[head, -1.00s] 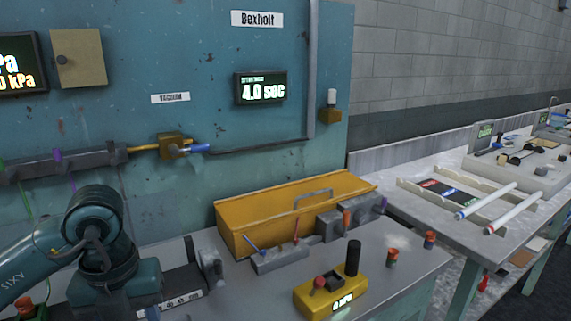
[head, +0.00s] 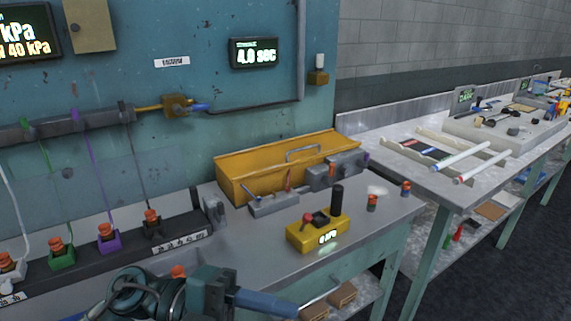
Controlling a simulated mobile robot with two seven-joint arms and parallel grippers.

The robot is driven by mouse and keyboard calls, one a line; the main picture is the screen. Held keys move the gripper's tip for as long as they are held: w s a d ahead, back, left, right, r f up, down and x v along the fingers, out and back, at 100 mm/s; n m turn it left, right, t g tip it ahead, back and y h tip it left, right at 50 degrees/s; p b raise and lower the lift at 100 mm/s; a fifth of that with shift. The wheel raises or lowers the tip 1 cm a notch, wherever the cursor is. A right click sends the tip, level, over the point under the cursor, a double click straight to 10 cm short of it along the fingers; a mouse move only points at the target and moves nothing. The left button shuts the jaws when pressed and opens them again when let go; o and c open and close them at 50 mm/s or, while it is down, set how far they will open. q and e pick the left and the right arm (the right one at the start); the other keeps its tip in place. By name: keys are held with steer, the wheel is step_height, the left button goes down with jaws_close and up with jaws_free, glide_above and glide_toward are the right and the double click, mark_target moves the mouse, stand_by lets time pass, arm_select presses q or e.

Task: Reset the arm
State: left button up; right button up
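My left arm (head: 150,295) shows low in the head view, in front of the bench's near edge. Its teal joints are cut off by the bottom of the picture. A blue-grey end part (head: 265,303) points right from the teal housing (head: 210,290). I cannot make out separate fingertips on it or whether they are open or shut. My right arm and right gripper are out of view.
Orange-capped fittings (head: 152,222) line a dark rack at left. Two small orange-topped pieces stand at the bench's right. A side table (head: 440,185) holds white tubes (head: 460,157).

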arm_select(q)
steer(key=w+a+r+n+t+h, duration=0.15)
steer(key=w+n+t+h, duration=0.4)
steer(key=n+t, duration=0.6)
steer(key=w+a+f+n+t+y, duration=0.4)
steer(key=a+f+n+t+y, duration=0.2)
steer(key=f+n+t+y, duration=0.55)
steer(key=s+a+f+n+g+y, duration=0.2)
steer(key=s+f+n+g+y, duration=0.2)
steer(key=f, duration=0.5)
steer(key=s+a+f+n+g+y+p, duration=0.1)
steer(key=s+a+f+n+g+y, duration=0.2)
steer(key=s+f, duration=0.3)
step_height(320, 180, down, 3)
steer(key=shift+f+n+g+y, duration=0.15)
steer(key=shift+n+g+y, duration=0.35)
steer(key=shift+n+y, duration=0.1)
